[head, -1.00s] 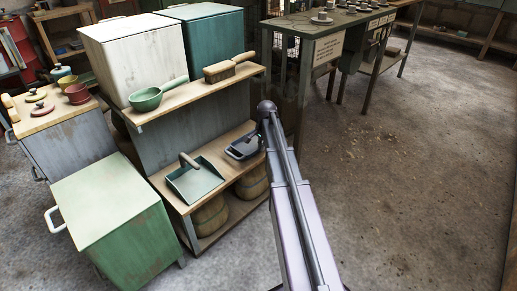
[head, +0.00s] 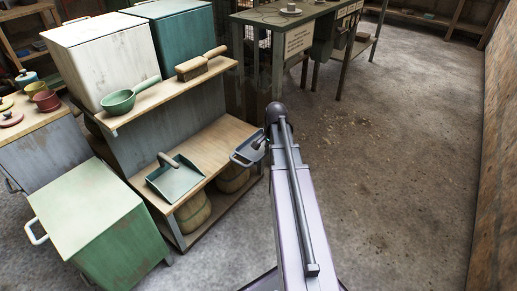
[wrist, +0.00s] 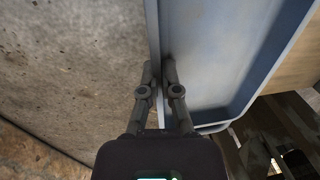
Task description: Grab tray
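The tray (wrist: 205,60) is a shallow blue-grey tray with raised walls. In the wrist view, my gripper (wrist: 157,68) has one finger on each side of its near wall, closed on that rim. In the head view the tray (head: 246,150) is at the front edge of the wooden shelf (head: 212,140), sticking out past it beside the end of my arm. The gripper's fingers are mostly hidden by my arm in that view. The tray looks roughly level; whether it still touches the shelf is unclear.
A green dustpan (head: 176,179) lies on the same shelf, left of the tray. A green scoop (head: 128,97) and a brush (head: 202,64) lie on the upper shelf. A workbench (head: 290,30) stands behind. The floor (head: 390,150) to the right is open.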

